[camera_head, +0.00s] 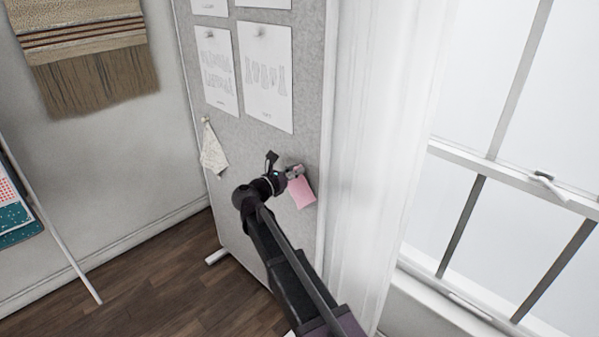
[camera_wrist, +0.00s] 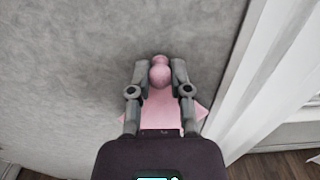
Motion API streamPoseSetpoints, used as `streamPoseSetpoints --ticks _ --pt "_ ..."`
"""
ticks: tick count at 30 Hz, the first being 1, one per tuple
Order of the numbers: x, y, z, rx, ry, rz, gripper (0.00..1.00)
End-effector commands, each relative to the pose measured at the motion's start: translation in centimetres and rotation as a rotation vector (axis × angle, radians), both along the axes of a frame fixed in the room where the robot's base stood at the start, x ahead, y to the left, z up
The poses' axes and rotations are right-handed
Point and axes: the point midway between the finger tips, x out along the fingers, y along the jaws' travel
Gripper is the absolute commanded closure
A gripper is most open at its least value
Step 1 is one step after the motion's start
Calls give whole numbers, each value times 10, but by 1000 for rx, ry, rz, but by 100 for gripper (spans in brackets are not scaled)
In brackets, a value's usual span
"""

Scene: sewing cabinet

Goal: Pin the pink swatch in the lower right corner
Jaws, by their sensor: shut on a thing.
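The pink swatch (camera_head: 303,193) hangs at the lower right part of the grey pinboard (camera_head: 229,166), close to its right edge. My gripper (camera_head: 294,172) is at the swatch's top edge, in front of the board. In the wrist view, my gripper (camera_wrist: 160,74) is shut on the round head of a pink pin (camera_wrist: 160,71). The swatch (camera_wrist: 188,112) spreads below the pin, partly hidden by the fingers and gripper body. I cannot tell how deep the pin sits in the board.
Pattern sheets (camera_head: 265,75) and a pale cloth scrap (camera_head: 212,150) are pinned higher and to the left. A white curtain (camera_head: 375,150) hangs right beside the board, with a window (camera_head: 520,175) beyond it.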

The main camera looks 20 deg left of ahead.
Motion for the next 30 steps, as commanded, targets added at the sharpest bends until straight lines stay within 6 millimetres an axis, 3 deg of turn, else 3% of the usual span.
streamPoseSetpoints --ticks 30 --pt "5 -3 0 0 0 -1 100"
